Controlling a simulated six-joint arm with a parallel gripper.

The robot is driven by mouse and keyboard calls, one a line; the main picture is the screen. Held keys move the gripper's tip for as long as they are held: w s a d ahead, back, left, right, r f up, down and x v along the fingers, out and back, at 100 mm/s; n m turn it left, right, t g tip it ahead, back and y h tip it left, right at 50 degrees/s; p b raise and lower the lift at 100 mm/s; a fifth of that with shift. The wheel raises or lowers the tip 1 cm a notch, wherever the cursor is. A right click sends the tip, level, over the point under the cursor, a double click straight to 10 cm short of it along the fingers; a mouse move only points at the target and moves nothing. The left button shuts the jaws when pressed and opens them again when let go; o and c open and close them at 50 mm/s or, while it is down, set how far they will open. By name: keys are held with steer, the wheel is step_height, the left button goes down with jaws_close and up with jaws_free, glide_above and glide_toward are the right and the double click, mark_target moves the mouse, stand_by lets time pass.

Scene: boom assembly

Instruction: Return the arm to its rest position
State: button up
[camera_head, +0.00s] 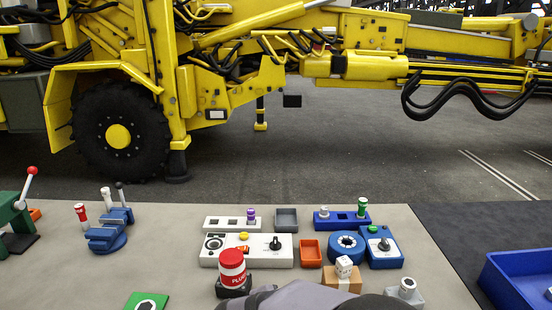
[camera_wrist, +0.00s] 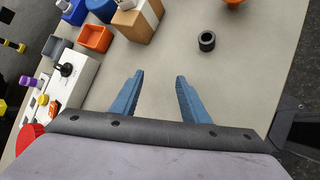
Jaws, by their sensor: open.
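My gripper (camera_wrist: 160,75) is open in the wrist view. Its two blue fingers stand apart with only bare grey table between them, and they hold nothing. A small black ring (camera_wrist: 207,41) lies on the table beyond the right finger, apart from it. In the head view, a grey and dark part of my arm (camera_head: 300,297) shows at the bottom edge, in front of the table items. The fingers cannot be made out there.
A red can (camera_head: 232,264), a white control panel (camera_head: 262,254), an orange tray (camera_head: 310,253), a blue switch box (camera_head: 384,250) and a tan block (camera_head: 342,282) crowd the table's middle. A blue bin (camera_head: 518,284) stands right. A yellow machine (camera_head: 215,95) stands behind. Clear table lies near the ring.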

steer(key=s+d+m, duration=0.1)
steer(key=d, duration=0.1)
steer(key=s+d+r+m+g+p, duration=0.1)
steer(key=d, duration=0.1)
steer(key=s+d+m+g, duration=0.1)
steer(key=m, duration=0.1)
steer(key=shift+s+d+r, duration=0.2)
steer(key=shift+s+d, duration=0.2)
steer(key=s+d+m+g+p, duration=0.1)
steer(key=s+m, duration=0.1)
steer(key=s+d+m+g+y+p, duration=0.1)
steer(key=s+d+m, duration=0.1)
steer(key=s+d+m+g+p, duration=0.1)
steer(key=s+m, duration=0.1)
steer(key=s, duration=0.1)
steer(key=shift+d+r+y, duration=0.3)
steer(key=shift+r+y, duration=0.1)
steer(key=s+r+m+g+y+p, duration=0.1)
steer(key=s+r+m+y+p, duration=0.1)
steer(key=s+m, duration=0.5)
steer(key=shift+m+g+y+p, duration=0.3)
steer(key=shift+m+y+p, duration=0.65)
steer(key=shift+m, duration=0.55)
steer(key=shift+d, duration=0.1)
